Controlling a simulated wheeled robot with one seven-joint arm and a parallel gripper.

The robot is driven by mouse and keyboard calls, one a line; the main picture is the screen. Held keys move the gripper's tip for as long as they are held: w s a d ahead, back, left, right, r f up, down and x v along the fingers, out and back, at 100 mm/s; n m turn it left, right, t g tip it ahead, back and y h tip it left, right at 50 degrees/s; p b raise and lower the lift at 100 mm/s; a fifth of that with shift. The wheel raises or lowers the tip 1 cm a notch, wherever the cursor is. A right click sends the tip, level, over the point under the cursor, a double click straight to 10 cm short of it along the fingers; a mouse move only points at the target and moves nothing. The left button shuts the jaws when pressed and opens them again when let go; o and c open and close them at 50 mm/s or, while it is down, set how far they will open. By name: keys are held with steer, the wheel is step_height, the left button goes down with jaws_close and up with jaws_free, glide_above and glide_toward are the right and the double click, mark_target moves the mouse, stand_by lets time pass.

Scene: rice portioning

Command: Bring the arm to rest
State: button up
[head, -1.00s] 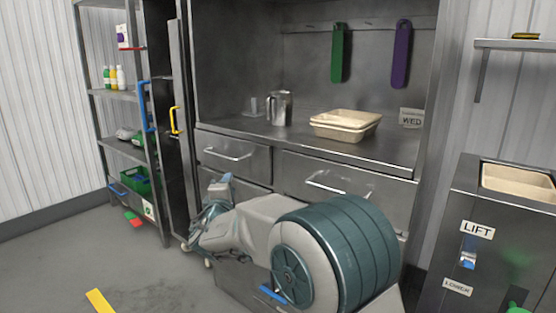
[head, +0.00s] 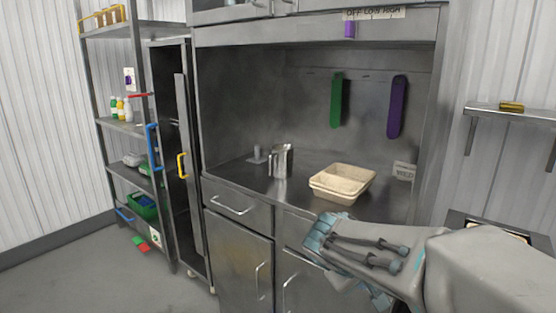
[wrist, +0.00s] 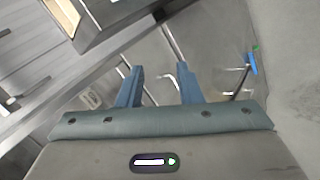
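My arm (head: 455,265) reaches in from the lower right in the head view, in front of the steel counter's lower doors. Its teal-edged end is near the counter front, below and right of the tan tray. In the wrist view my gripper (wrist: 158,80) has its two blue fingers apart with nothing between them. The fingertips are hard to make out in the head view.
A tan divided tray (head: 342,182) and a metal jug (head: 281,161) stand on the counter. A green strip (head: 336,100) and a purple strip (head: 397,106) hang behind. A shelf rack (head: 160,205) stands left.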

steer(key=s+a+r+m+g+y+p, duration=0.1)
steer(key=s+r+m+y+p, duration=0.1)
steer(key=s+p, duration=0.3)
steer(key=s+a+r+m+g+y+p, duration=0.1)
steer(key=s+r+y+p, duration=0.3)
steer(key=s, duration=0.5)
steer(key=shift+s+a+r+m+g+p, duration=0.2)
steer(key=shift+a+r+m+g+p, duration=0.1)
steer(key=shift+a+r+m+p, duration=0.45)
steer(key=shift+f, duration=0.15)
